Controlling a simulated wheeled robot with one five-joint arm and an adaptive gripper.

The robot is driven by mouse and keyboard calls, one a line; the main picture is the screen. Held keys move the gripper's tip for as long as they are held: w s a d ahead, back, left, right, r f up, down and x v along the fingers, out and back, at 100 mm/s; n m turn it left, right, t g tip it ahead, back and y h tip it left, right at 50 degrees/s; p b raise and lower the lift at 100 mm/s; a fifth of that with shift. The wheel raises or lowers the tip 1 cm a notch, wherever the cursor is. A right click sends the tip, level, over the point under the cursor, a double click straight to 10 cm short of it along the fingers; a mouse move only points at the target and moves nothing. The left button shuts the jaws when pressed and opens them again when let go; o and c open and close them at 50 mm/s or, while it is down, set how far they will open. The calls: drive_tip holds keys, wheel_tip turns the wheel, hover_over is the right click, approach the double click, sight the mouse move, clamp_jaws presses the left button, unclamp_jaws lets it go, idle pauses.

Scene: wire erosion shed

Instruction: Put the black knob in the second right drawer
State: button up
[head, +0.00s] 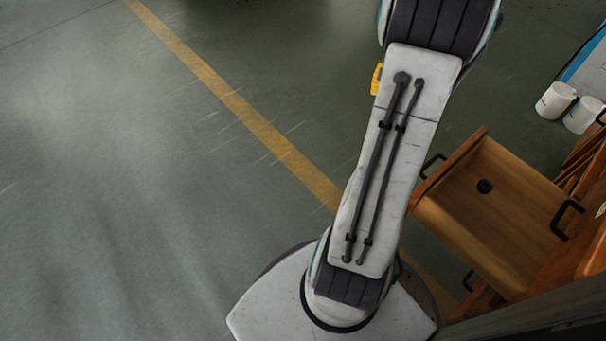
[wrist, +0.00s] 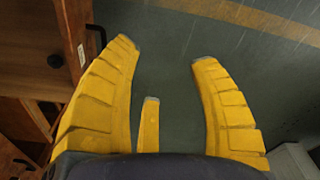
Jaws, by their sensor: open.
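The black knob (head: 485,186) lies on the bottom of a pulled-out wooden drawer (head: 450,235) at the right of the head view. I cannot tell whether this is the second right drawer. In the wrist view, a small dark round shape (wrist: 55,61) shows on brown wood at the left; I cannot tell if it is the knob. My gripper (wrist: 165,48) has its yellow fingers spread wide, with only green floor between them. It is empty and apart from the knob. In the head view my arm hides most of it; a yellow bit shows beside the arm.
The wooden cabinet (head: 580,215) with black handles (head: 567,220) stands at the right edge. Two white cylinders (head: 556,100) stand behind it. The green floor with a yellow line (head: 235,103) is clear on the left.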

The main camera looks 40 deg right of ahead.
drive_tip(key=w+a+r+n, duration=0.3)
drive_tip(key=a, duration=0.8)
drive_tip(key=s+a+n+t, duration=0.1)
drive_tip(key=s+a+n, duration=0.3)
drive_tip(key=a, duration=0.7)
drive_tip(key=s+a+f+n, duration=0.1)
drive_tip(key=s+a+n, duration=0.2)
drive_tip(key=a, duration=0.8)
drive_tip(key=shift+s+n+t+y, duration=0.4)
drive_tip(key=shift+n, duration=0.6)
drive_tip(key=shift+d, duration=0.1)
